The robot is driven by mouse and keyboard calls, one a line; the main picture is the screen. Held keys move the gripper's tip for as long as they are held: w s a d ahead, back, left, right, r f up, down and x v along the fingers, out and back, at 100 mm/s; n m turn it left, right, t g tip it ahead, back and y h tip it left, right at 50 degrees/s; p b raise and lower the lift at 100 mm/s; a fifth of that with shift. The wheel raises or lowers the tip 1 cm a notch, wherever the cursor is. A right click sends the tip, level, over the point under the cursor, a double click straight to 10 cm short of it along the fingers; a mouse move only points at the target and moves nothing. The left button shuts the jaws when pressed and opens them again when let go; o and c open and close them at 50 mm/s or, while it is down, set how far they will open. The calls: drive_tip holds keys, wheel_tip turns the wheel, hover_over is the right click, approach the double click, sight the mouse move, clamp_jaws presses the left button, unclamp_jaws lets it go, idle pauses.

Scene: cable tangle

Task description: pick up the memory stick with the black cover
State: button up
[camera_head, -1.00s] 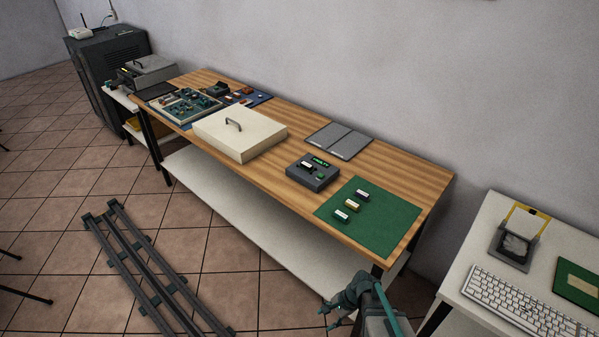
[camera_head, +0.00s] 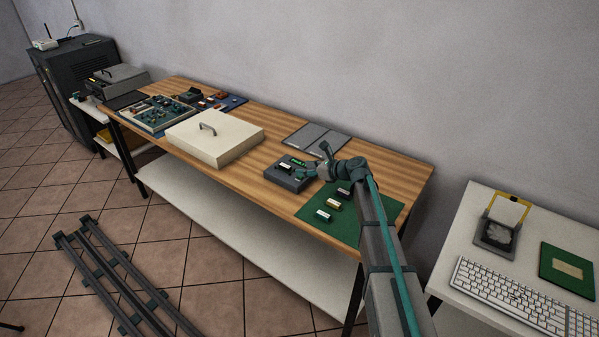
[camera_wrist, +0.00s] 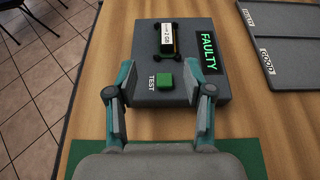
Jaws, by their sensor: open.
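My gripper (camera_wrist: 165,82) is open and empty above the front of the dark grey tester (camera_wrist: 145,85), its fingers on either side of the green TEST button (camera_wrist: 165,80). In the head view my gripper (camera_head: 313,167) reaches over the right of the tester (camera_head: 287,180). A white-labelled memory stick (camera_wrist: 168,38) with dark and yellowish edges sits in the tester between small black posts, beyond the fingertips. Three sticks lie on the green mat (camera_head: 350,233): a dark one (camera_head: 344,191) close to my arm, a yellowish one (camera_head: 333,205) and a greenish-white one (camera_head: 324,216). I cannot tell which cover is black.
The tester display (camera_wrist: 209,53) reads FAULTY. A grey two-part tray (camera_wrist: 285,45) marked GOOD lies to the right. A cream lidded box (camera_head: 215,138) and a parts tray (camera_head: 155,115) stand further left on the wooden table. Bare wood lies between box and tester.

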sight(286, 166)
drive_tip(key=shift+w+a+r, duration=0.1)
drive_tip(key=shift+w, duration=0.65)
drive_tip(key=p+x, duration=0.1)
drive_tip(key=x, duration=0.2)
drive_tip(key=shift+w+a, duration=0.1)
drive_tip(key=shift+a, duration=0.25)
drive_tip(key=shift+f+p+x, duration=0.15)
drive_tip(key=shift+p+x, duration=0.5)
drive_tip(key=shift+x, duration=0.9)
drive_tip(key=shift+f+p+x, duration=0.1)
drive_tip(key=shift+p+x, duration=0.55)
drive_tip(key=shift+x, duration=0.9)
drive_tip(key=shift+d, duration=0.2)
drive_tip(key=c, duration=1)
